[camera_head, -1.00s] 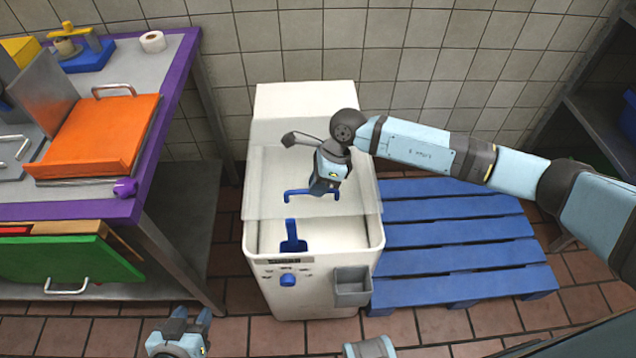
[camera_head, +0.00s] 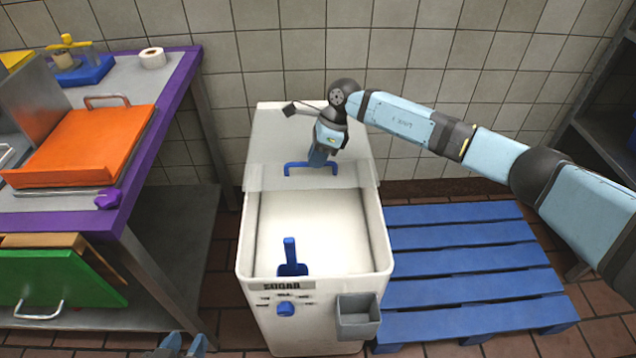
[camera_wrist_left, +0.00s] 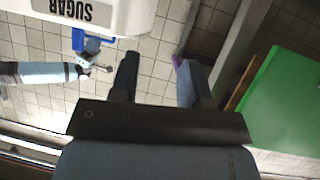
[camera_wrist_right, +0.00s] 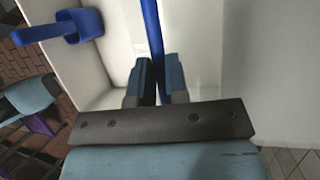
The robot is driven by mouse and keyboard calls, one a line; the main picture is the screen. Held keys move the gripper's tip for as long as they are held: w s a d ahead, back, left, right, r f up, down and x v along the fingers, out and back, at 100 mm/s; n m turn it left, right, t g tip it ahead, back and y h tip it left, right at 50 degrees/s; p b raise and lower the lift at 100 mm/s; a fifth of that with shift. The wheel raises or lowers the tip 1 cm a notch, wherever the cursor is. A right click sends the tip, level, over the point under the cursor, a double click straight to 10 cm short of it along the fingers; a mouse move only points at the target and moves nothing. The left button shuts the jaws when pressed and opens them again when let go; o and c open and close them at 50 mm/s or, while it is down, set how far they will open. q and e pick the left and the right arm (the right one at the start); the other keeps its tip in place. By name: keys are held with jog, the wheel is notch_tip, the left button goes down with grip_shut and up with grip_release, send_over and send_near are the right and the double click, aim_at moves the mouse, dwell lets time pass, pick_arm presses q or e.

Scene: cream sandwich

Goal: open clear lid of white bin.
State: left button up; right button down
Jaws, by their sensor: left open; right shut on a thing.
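The white bin (camera_head: 250,215), with a SUGAR label on its front, stands on the floor with its front part open. Its clear lid (camera_head: 270,176) is slid back and lies over the rear part. The lid's blue handle (camera_head: 298,166) is in my right gripper (camera_head: 318,164). In the right wrist view the blue handle (camera_wrist_right: 152,45) runs between the two fingers (camera_wrist_right: 157,85). A blue scoop (camera_head: 290,262) rests inside the bin. My left gripper (camera_head: 184,346) is open and empty, low in front of the bin; its fingers also show in the left wrist view (camera_wrist_left: 160,75).
A purple-edged table (camera_head: 180,85) stands left with an orange board (camera_head: 85,140) on it. A green board (camera_head: 60,280) is below. A blue pallet (camera_head: 460,262) lies to the right. A grey cup (camera_head: 358,317) hangs on the bin's front. A tiled wall is behind.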

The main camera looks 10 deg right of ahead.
jog(key=shift+w+d, duration=0.15)
jog(key=shift+w, duration=0.65)
jog(key=c, duration=1.1)
grip_release()
jog(key=p+v, duration=0.1)
jog(key=v, duration=1.3)
